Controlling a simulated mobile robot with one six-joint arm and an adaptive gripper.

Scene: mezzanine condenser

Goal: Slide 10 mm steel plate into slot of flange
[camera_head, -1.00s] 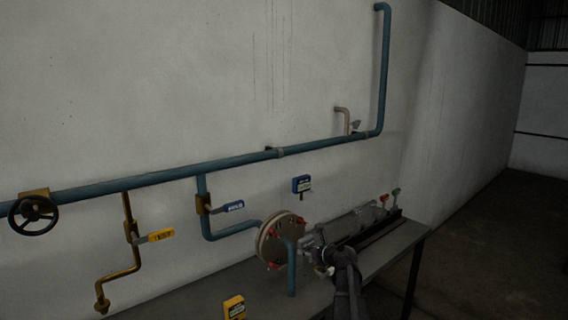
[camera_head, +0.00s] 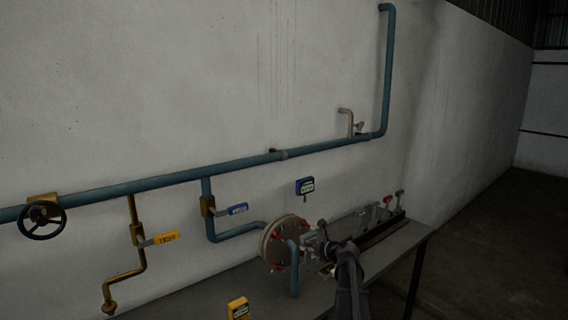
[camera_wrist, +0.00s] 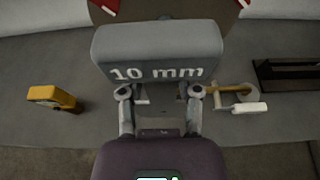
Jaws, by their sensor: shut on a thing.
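The steel plate (camera_wrist: 157,50), a grey slab with rounded corners marked "10 mm", is held in my gripper (camera_wrist: 160,93) in the wrist view. The gripper's two fingers are shut on its near edge. The flange (camera_head: 285,243) is a round, tan disc pair with red bolts on the blue pipe in the head view. Part of the flange (camera_wrist: 165,9) shows beyond the plate at the top of the wrist view. My gripper (camera_head: 323,238) is just right of the flange in the head view. The plate hides the slot, so I cannot tell whether its far edge is inside.
The grey bench (camera_head: 210,296) carries a yellow device (camera_head: 238,308), also left in the wrist view (camera_wrist: 54,98). A dark rail (camera_head: 384,229) and small valves (camera_head: 393,199) lie to the right. Blue pipe (camera_head: 130,188) runs along the wall.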

